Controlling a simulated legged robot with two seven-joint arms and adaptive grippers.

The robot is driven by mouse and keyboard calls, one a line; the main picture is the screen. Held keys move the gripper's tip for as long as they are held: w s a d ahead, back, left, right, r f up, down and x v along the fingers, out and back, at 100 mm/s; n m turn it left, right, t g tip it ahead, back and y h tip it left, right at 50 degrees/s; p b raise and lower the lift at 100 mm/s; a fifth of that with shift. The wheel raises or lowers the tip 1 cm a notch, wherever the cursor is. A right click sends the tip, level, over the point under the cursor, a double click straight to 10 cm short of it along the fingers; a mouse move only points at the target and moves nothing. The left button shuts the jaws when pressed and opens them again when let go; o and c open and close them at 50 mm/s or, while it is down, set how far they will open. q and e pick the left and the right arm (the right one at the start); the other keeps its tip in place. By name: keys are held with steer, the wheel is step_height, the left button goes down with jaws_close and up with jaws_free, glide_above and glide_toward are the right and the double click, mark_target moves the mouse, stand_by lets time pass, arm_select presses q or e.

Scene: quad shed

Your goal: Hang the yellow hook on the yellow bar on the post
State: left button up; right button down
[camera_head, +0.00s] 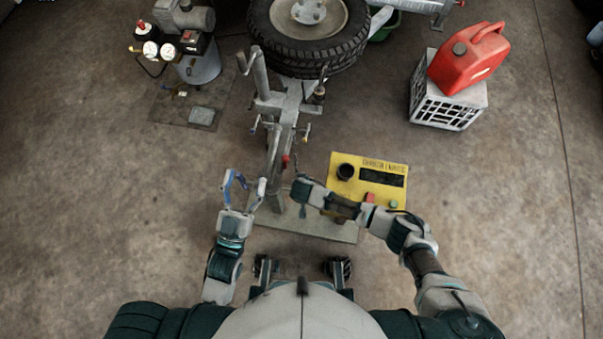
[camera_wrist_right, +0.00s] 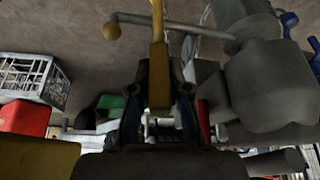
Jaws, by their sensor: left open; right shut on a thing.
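The yellow hook (camera_wrist_right: 158,68) is in my right gripper (camera_wrist_right: 159,112), which is shut on it; its shank points up in the wrist view and its upper end leaves the frame. My left gripper (camera_head: 243,186) is open and empty, left of the post.
A yellow control box (camera_head: 343,192) stands right of the post's base plate (camera_head: 335,231). A tyre (camera_head: 310,50) is behind the post, a compressor (camera_head: 197,62) at back left. A red fuel can (camera_head: 468,60) sits on a white crate (camera_head: 450,109). Floor is clear at far left and right.

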arm_select(q)
steer(key=shift+f+b, duration=0.4)
steer(key=shift+f, duration=0.15)
arm_select(e)
steer(key=shift+f, duration=0.85)
steer(key=c, duration=1)
jaws_free()
steer(key=shift+c, duration=0.2)
steer(key=shift+o, duration=0.2)
steer(key=o, duration=0.4)
steer(key=shift+o, duration=0.2)
arm_select(q)
steer(key=shift+w+f, duration=0.15)
steer(key=shift+f, duration=0.1)
